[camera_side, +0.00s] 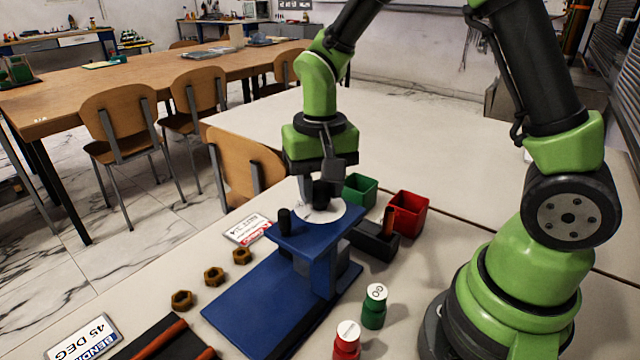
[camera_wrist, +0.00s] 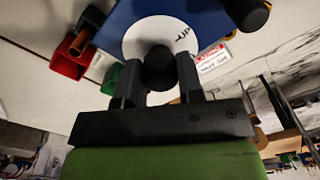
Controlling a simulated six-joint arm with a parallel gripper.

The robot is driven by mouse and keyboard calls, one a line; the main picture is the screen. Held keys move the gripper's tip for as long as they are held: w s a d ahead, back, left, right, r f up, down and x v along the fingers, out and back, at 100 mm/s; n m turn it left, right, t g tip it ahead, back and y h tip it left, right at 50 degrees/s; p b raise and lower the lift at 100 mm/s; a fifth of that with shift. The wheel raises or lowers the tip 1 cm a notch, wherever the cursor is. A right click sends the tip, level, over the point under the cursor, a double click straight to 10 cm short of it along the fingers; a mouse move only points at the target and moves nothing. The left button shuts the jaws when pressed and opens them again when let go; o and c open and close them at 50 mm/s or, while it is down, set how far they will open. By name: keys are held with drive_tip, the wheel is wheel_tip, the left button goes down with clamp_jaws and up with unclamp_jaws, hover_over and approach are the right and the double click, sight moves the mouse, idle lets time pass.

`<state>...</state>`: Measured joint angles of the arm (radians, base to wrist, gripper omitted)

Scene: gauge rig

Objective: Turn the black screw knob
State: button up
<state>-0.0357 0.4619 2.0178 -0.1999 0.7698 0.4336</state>
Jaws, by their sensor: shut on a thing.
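The black screw knob (camera_wrist: 158,68) sits over the middle of a white disc (camera_wrist: 149,30) with lettering that looks like "UP". The disc (camera_side: 336,211) is on top of the blue rig (camera_side: 322,236). My gripper (camera_wrist: 159,82) has one finger on each side of the knob and is shut on it. In the side view my gripper (camera_side: 321,188) points down over the disc, and its fingers largely hide the knob. A second black post (camera_side: 284,221) stands upright on the blue top, apart from my gripper; it also shows in the wrist view (camera_wrist: 246,12).
A green bin (camera_side: 360,190), a red bin (camera_side: 408,212) and a dark holder (camera_side: 375,243) stand close right of the rig. Green (camera_side: 374,308) and red (camera_side: 347,341) bottles stand in front. Brass nuts (camera_side: 214,276) and a sign (camera_side: 247,229) lie left.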

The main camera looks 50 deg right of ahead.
sight(321, 185)
drive_tip(key=shift+m, duration=2.3)
drive_tip(key=o, duration=0.9)
drive_tip(key=shift+r, duration=0.15)
wheel_tip(321, 185, up, 10)
drive_tip(key=shift+f, duration=0.15)
